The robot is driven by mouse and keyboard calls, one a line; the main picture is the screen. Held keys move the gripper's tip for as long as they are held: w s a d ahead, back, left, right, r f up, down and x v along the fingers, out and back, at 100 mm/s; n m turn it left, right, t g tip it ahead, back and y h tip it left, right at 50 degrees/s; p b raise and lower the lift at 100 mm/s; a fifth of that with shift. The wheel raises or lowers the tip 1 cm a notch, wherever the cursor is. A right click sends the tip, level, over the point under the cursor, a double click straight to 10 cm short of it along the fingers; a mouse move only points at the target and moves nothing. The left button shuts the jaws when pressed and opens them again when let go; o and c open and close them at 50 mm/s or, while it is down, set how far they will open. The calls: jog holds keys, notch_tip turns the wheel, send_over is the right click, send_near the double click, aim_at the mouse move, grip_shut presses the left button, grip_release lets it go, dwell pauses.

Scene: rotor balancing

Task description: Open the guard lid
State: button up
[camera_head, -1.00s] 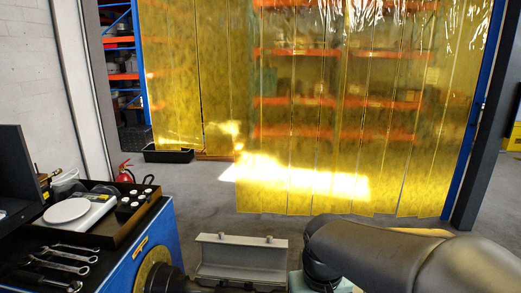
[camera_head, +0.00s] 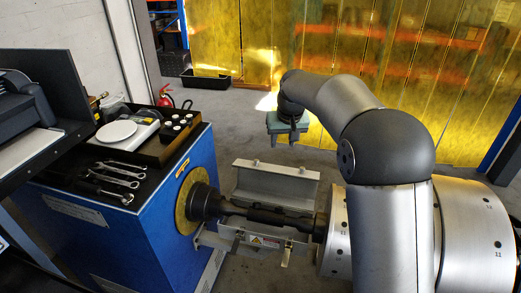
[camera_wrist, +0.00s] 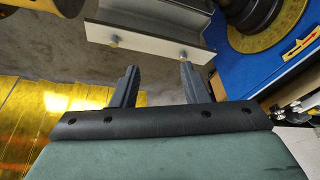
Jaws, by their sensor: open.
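The guard lid (camera_head: 275,188) is a pale grey metal trough. It stands tilted back behind the dark rotor shaft (camera_head: 265,217), which shows uncovered in front of it. Two small knobs sit on the lid's edge. The lid's edge and knobs also show at the top of the wrist view (camera_wrist: 150,43). My gripper (camera_head: 285,142) is beyond the lid in the head view, its fingers pointing down. In the wrist view my gripper (camera_wrist: 158,75) is open with nothing between its fingers, which appear apart from the lid.
A blue machine cabinet (camera_head: 130,240) stands left, with a tray (camera_head: 188,138), a white scale (camera_head: 116,131) and wrenches (camera_head: 118,175) on top. A large silver drum (camera_head: 475,235) is right of the shaft.

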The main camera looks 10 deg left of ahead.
send_near(257, 160)
jog(key=shift+n+t+y, duration=0.3)
jog(key=shift+n+t, duration=0.1)
jog(key=p+x, duration=0.1)
jog(key=x, duration=0.1)
jog(key=p+x, duration=0.1)
jog(key=x, duration=0.2)
jog(key=p+x, duration=0.2)
jog(key=x, duration=0.1)
jog(key=shift+s+d+f, duration=0.15)
jog(key=shift+s+d, duration=0.05)
jog(key=shift+s, duration=0.15)
